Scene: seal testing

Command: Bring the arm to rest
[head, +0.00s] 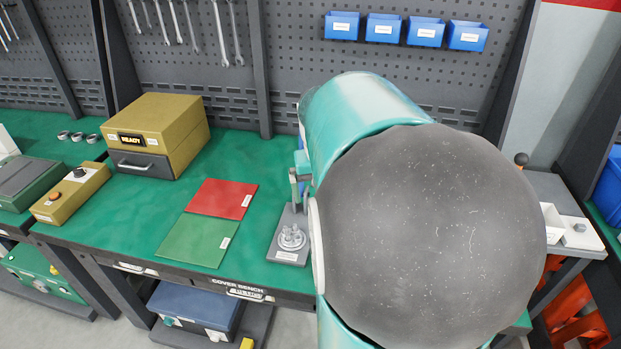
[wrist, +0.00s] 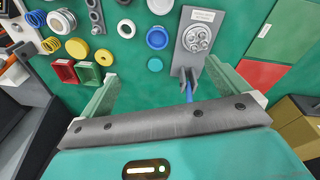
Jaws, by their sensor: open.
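My arm (head: 345,110) fills the middle and right of the head view, with a large grey round joint cap nearest the camera. My gripper (wrist: 160,75) shows in the wrist view with its two green fingers wide apart and nothing held between them. It is above the green bench top (head: 130,215). A grey fixture plate with a round metal part (head: 291,238) stands on the bench beside the arm. The same fixture (wrist: 197,40) is beyond the right finger in the wrist view, with a thin blue rod (wrist: 188,88) near that finger. My arm hides much of the bench's right part.
A red panel (head: 221,198) and a green panel (head: 200,240) lie left of the fixture. A tan box (head: 160,125) stands behind them. Blue bins (head: 384,28) hang on the pegboard.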

